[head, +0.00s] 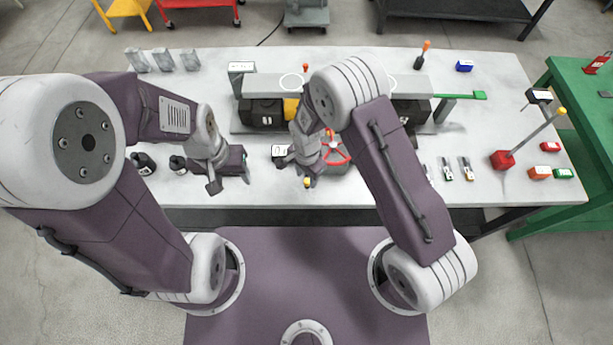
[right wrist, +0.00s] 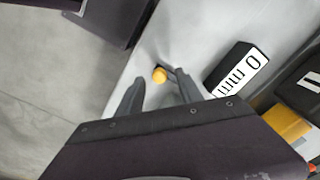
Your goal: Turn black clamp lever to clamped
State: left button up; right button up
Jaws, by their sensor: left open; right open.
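My right gripper (right wrist: 157,90) is open in the right wrist view, its two dark fingers apart over the light table top. A yellow knob (right wrist: 159,74) shows between the fingertips, with a short dark piece beside it that may be the black clamp lever; I cannot tell for sure. In the head view the yellow knob (head: 307,183) lies at the near end of my right gripper (head: 308,172), which hides what is under it. A red handwheel (head: 337,148) is just right of that gripper. My left gripper (head: 230,178) is open and empty over the left of the table.
A black block with a white "0 mm" label (right wrist: 238,68) is beside the right gripper. Black jack housings (head: 262,112) stand under a grey beam (head: 270,84). A red-based post (head: 503,159) and small coloured blocks are at the right. Dark knobs (head: 178,164) are at the left.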

jog(key=shift+d+f, duration=0.1)
jog(key=shift+f, duration=0.9)
grip_shut()
dwell(0.7)
